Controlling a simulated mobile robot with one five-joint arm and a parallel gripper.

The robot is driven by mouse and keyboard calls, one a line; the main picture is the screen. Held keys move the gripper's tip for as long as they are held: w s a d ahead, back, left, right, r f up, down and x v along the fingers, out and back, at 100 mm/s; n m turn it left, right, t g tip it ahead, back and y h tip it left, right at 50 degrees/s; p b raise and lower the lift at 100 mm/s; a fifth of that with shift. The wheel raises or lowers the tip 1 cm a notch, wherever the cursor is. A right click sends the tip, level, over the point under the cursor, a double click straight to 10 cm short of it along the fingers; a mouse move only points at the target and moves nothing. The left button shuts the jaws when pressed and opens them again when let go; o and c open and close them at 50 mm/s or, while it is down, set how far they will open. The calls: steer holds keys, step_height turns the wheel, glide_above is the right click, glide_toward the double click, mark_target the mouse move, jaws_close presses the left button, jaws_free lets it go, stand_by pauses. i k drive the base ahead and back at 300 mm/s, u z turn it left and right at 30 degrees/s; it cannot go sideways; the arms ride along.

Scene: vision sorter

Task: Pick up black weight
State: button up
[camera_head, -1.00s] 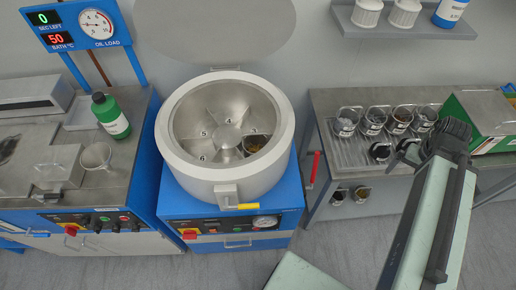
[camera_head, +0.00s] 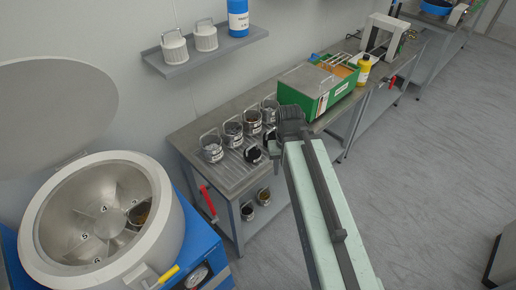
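A small black round object (camera_head: 252,155), which looks like a black weight, sits on the metal bench (camera_head: 210,180) in front of a row of handled metal cups. A second dark piece (camera_head: 272,149) shows just right of it, close to my gripper; I cannot tell whether it is another weight or part of my gripper. My gripper (camera_head: 284,133) is at the end of my arm, above the bench's front edge, right of the black object. Its fingers are dark and seen from behind, so their opening is unclear.
Several metal cups (camera_head: 212,149) stand in a row behind. A green box (camera_head: 325,97) is right of my gripper. A white centrifuge (camera_head: 165,215) with an open lid is at lower left.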

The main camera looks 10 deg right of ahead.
mark_target(270, 134)
steer(key=k, duration=0.9)
steer(key=u, duration=4.25)
steer(key=k, duration=2.8)
steer(key=z, duration=1.35)
steer(key=i, duration=0.7)
steer(key=z, duration=0.05)
